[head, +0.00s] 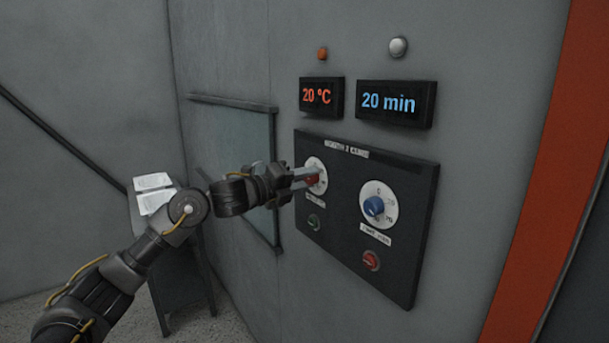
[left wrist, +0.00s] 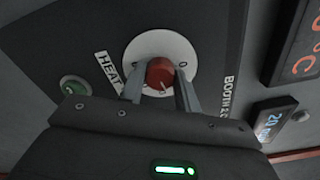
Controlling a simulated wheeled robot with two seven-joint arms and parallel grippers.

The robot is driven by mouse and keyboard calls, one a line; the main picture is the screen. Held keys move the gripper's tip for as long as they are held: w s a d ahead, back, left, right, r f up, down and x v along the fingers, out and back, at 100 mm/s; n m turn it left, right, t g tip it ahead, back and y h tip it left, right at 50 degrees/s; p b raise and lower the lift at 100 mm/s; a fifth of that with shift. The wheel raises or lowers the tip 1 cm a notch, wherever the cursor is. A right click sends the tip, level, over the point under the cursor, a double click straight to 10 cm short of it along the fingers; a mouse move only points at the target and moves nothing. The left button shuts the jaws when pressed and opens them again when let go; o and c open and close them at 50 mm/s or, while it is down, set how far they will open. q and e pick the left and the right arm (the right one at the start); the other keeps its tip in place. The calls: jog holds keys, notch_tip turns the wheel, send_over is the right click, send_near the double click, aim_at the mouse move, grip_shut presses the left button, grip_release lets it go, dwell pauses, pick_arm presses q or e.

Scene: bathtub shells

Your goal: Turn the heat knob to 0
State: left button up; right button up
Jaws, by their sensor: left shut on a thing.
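The heat knob (left wrist: 160,74) is a red knob on a white round dial, with a "HEAT" label beside it in the left wrist view. In the head view the red heat knob (head: 313,180) is on the left of the dark panel, partly hidden by the fingers. My left gripper (left wrist: 162,82) has one finger on each side of the knob and is shut on it. In the head view the left gripper (head: 310,178) reaches the panel from the left. The temperature display (head: 317,96) reads 20 °C in red. My right gripper is not in view.
The dark control panel (head: 400,235) also has a blue time knob (head: 374,206), a green button (head: 314,222) and a red button (head: 371,260). A blue display (head: 388,102) reads 20 min. A small table with papers (head: 153,183) stands left, behind my arm.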

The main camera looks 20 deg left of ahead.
pick_arm(q)
jog(key=shift+n+p, duration=0.5)
jog(key=shift+n, duration=0.5)
jog(key=n+p, duration=0.1)
jog(key=n, duration=0.1)
jog(key=shift+n+p, duration=0.35)
jog(key=shift+n, duration=0.05)
jog(key=n+p, duration=0.2)
jog(key=shift+n, duration=0.3)
jog(key=n+p, duration=0.4)
jog(key=n, duration=0.1)
jog(key=shift+p, duration=0.3)
jog(key=shift+f+n+p, duration=0.15)
jog(key=shift+n+p, duration=1.15)
jog(key=shift+n, duration=0.4)
jog(key=o, duration=1)
jog(key=shift+s+a, duration=0.1)
